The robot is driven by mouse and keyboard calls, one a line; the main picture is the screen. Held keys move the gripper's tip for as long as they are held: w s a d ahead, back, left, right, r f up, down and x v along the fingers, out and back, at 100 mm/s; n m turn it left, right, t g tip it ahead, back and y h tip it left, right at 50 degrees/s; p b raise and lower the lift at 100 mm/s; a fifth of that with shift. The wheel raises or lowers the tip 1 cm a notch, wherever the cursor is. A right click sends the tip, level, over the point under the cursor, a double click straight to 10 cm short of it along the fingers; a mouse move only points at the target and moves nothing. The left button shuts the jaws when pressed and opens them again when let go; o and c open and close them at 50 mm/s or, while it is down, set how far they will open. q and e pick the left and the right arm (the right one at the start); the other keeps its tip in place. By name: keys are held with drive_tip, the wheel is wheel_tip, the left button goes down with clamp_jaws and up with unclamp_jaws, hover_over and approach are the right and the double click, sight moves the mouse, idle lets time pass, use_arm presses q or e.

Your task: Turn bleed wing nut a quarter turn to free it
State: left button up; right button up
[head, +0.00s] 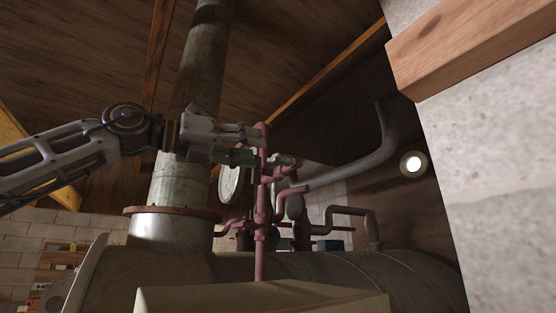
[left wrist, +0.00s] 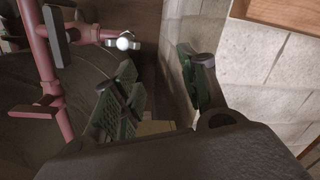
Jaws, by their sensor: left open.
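My left gripper (head: 250,146) reaches in from the left in the head view, at the upper part of the red pipework (head: 262,210). In the left wrist view its two green-padded fingers (left wrist: 160,75) stand wide apart with nothing between them. The red pipe (left wrist: 45,60) runs along the left of that view, with dark flat pieces on it. A short side branch ends in a bright round tip (left wrist: 123,42), just beyond the left finger and apart from it. I cannot tell which fitting is the bleed wing nut. My right gripper is not in view.
A large metal flue (head: 180,185) rises behind the gripper from a big horizontal vessel (head: 330,270). A round gauge (head: 230,183) and grey pipe (head: 360,165) are close to the red pipes. A pale wall with a wooden beam (head: 470,45) fills the right.

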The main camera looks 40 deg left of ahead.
use_arm(q)
drive_tip(key=m, duration=0.5)
drive_tip(key=m+y, duration=0.2)
drive_tip(key=m, duration=1.3)
approach(271, 158)
drive_tip(key=shift+v, duration=0.85)
drive_tip(key=shift+w+r, duration=0.15)
drive_tip(key=shift+p+x, duration=1.8)
drive_tip(key=shift+x, duration=4.9)
drive_tip(key=shift+d, duration=0.15)
clamp_jaws()
